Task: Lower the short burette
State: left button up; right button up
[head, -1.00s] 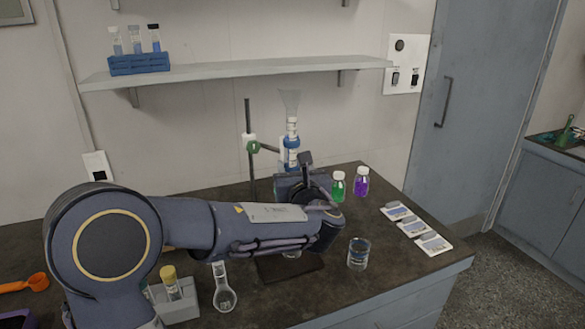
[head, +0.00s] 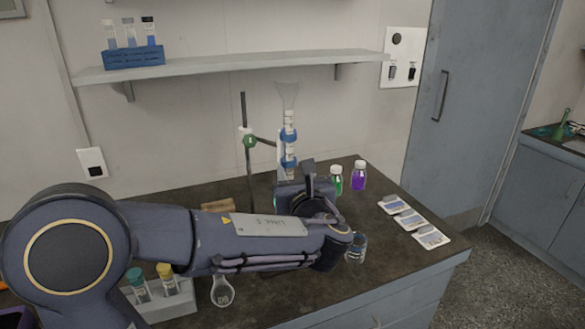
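The short burette (head: 289,122) stands upright by the back wall, with a clear funnel-shaped top and blue bands around its clear tube. A dark stand rod (head: 246,165) with a green-and-white clamp (head: 249,140) is just left of it, and the clamp's arm reaches toward the tube. My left gripper (head: 293,190) is at the lower part of the burette. Its dark body and my wrist cover the burette's lower end. Its fingertips are hidden, so I cannot tell whether it touches or grips the tube. My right gripper is not in view.
Green (head: 336,181) and purple (head: 359,176) bottles stand right of my gripper. A glass beaker (head: 358,246) is partly behind my wrist. Cards (head: 408,219) lie near the right edge. A vial rack (head: 168,304) and a round flask (head: 222,291) are in front. A shelf (head: 230,67) hangs above.

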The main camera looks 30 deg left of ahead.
pick_arm(q)
jog(key=s+d+r+p, duration=0.3)
jog(key=s+r+p, duration=0.1)
jog(key=r+p, duration=0.2)
jog(key=shift+s+d+r, duration=0.15)
jog(key=shift+d+r, duration=0.1)
jog(key=shift+r, duration=0.25)
